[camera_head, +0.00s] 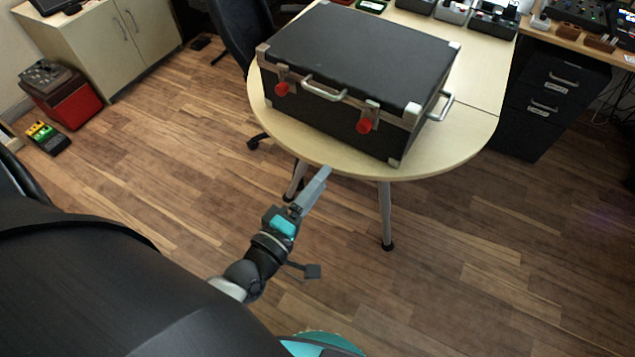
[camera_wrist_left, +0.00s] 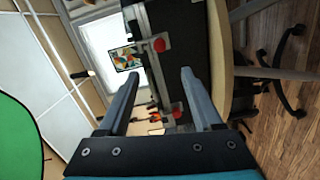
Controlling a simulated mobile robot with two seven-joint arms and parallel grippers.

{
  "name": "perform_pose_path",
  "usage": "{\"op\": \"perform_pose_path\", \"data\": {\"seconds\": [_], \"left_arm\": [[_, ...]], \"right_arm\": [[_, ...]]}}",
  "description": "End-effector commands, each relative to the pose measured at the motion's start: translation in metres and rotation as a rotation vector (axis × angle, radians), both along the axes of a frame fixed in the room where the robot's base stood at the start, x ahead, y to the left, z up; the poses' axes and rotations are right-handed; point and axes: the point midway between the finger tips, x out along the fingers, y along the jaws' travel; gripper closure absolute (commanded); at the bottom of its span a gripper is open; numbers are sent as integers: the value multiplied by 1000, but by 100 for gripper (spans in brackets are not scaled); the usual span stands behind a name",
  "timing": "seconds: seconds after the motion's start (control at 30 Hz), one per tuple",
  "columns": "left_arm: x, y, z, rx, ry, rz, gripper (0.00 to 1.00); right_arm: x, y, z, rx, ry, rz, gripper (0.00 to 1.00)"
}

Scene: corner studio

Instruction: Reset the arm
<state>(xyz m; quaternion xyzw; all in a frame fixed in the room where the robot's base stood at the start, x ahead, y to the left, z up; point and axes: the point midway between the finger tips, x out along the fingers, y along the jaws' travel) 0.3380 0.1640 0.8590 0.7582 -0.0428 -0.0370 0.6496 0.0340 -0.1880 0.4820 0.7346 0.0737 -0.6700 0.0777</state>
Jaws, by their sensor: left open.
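My left gripper (camera_head: 314,190) reaches in from the lower left and hangs over the floor just in front of the round table end. In the left wrist view its two grey fingers (camera_wrist_left: 160,85) stand apart with nothing between them. A black case (camera_head: 360,75) with metal corners, silver handles and two red latches lies closed on the table. The case (camera_wrist_left: 182,60) also shows in the left wrist view, turned on its side, beyond the fingers. The gripper is apart from the case. My right gripper is in neither view.
The light wood table (camera_head: 470,140) has a rounded near edge and metal legs. A dark drawer unit (camera_head: 545,95) stands right, a beige cabinet (camera_head: 105,40) at upper left. A red box (camera_head: 65,100) and a pedal (camera_head: 47,137) are on the left floor. The floor right of the gripper is clear.

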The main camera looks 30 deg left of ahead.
Motion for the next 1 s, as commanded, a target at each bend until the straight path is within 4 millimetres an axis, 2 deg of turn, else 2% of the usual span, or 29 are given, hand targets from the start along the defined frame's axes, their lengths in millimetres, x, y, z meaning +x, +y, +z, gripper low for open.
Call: {"op": "perform_pose_path", "data": {"seconds": [0.47,0.57,0.67,0.77,0.87,1.0], "left_arm": [[0,0,0,2,1,0,33],[0,0,-11,41,22,-6,33],[-4,0,-44,157,86,-28,33],[-15,2,-96,340,197,-77,33],[-36,5,-156,545,331,-156,33],[-80,11,-234,803,522,-308,33]], "right_arm": [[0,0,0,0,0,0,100],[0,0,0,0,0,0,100],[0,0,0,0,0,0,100],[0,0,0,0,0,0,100],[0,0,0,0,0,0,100],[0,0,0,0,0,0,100]]}}
